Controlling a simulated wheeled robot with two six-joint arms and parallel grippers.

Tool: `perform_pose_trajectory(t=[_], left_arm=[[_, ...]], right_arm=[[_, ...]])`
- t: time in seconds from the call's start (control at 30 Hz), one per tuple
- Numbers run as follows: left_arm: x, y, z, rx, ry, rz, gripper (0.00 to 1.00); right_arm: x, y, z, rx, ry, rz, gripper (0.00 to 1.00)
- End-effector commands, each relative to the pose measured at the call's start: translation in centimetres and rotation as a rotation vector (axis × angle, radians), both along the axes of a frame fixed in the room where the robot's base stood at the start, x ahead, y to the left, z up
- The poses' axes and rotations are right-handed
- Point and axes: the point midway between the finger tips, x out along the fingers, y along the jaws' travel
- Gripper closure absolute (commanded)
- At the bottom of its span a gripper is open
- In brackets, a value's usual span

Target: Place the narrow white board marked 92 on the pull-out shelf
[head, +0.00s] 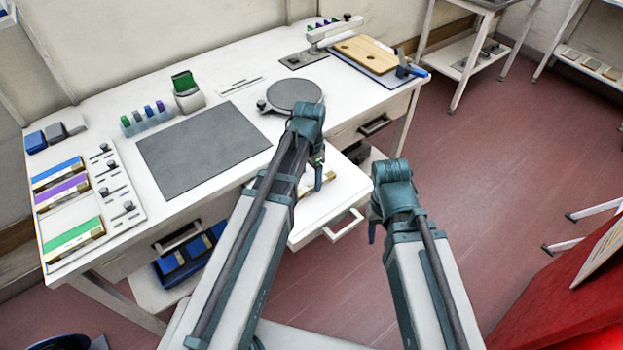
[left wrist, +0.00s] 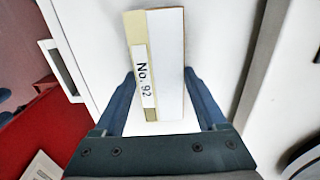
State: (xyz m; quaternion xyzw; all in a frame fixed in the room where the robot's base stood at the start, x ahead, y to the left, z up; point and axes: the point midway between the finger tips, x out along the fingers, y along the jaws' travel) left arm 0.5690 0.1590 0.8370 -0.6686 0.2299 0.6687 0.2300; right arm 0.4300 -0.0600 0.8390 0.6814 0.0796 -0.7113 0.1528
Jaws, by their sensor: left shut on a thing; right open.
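The narrow white board marked No. 92 (left wrist: 168,60) lies between the fingers of my left gripper (left wrist: 159,78) in the left wrist view. It has a tan edge strip and a white label. My left gripper is shut on it, over the white pull-out shelf (left wrist: 92,22). In the head view the shelf (head: 345,185) is pulled out below the table, and my left gripper (head: 318,185) points down over it. My arm hides most of the board there. I cannot tell whether the board touches the shelf. My right gripper (head: 372,235) is open, right of the shelf, mostly hidden by its arm.
The white table holds a grey mat (head: 203,150), a round grey plate (head: 294,95), and a rack (head: 92,205) with blue, purple and green boards at the left. A wooden board (head: 363,54) lies at the far right. A red surface (head: 565,290) stands at lower right.

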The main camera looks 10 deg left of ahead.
Motion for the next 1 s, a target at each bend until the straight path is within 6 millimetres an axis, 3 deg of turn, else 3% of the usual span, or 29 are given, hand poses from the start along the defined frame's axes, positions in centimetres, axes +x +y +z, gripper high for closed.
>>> perform_pose_trajectory(t=[0.2, 0.23, 0.37, 0.73, 1.0], left_arm=[[0.0, 0.0, -0.4, 0.0, 0.0, 0.0, 0.82], [0.0, 0.0, -0.3, 0.0, 0.0, 0.0, 0.22], [0.0, 0.0, -0.2, 0.0, 0.0, 0.0, 0.0], [0.0, 0.0, 0.1, 0.0, 0.0, 0.0, 0.0], [0.0, 0.0, 2.5, 0.0, 0.0, 0.0, 0.0]], right_arm=[[0.0, 0.0, -0.4, 0.0, 0.0, 0.0, 0.5], [0.0, 0.0, -0.3, 0.0, 0.0, 0.0, 0.5], [0.0, 0.0, -0.2, 0.0, 0.0, 0.0, 0.5], [0.0, 0.0, 0.1, 0.0, 0.0, 0.0, 0.5], [0.0, 0.0, 2.5, 0.0, 0.0, 0.0, 0.5]])
